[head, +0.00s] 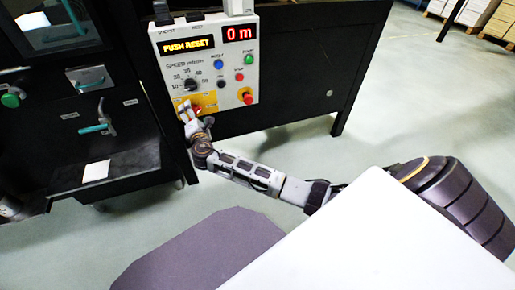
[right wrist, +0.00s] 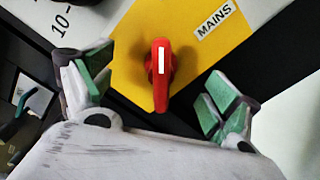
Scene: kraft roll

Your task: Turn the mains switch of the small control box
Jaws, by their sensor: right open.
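The small control box (head: 228,68) stands upright in the head view, its lit display reading "PUSH RESET" beside a red "0 m". Its red mains switch (right wrist: 161,78) is on a yellow plate (right wrist: 128,62) with a "MAINS" label (right wrist: 214,29). In the right wrist view the switch handle runs up and down, with a white mark on it, at an angle to the label's text. My right gripper (right wrist: 160,84) is open, with green-padded fingers on either side of the handle and a gap on both sides. In the head view my right gripper (head: 190,112) covers part of the yellow plate. My left gripper is not seen.
Above the switch is a speed dial (head: 191,85). A red emergency knob (head: 247,96) on yellow sits to the right, with several small buttons above it. A black machine cabinet (head: 80,100) with green handles is at left. A white surface (head: 375,240) fills the lower right.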

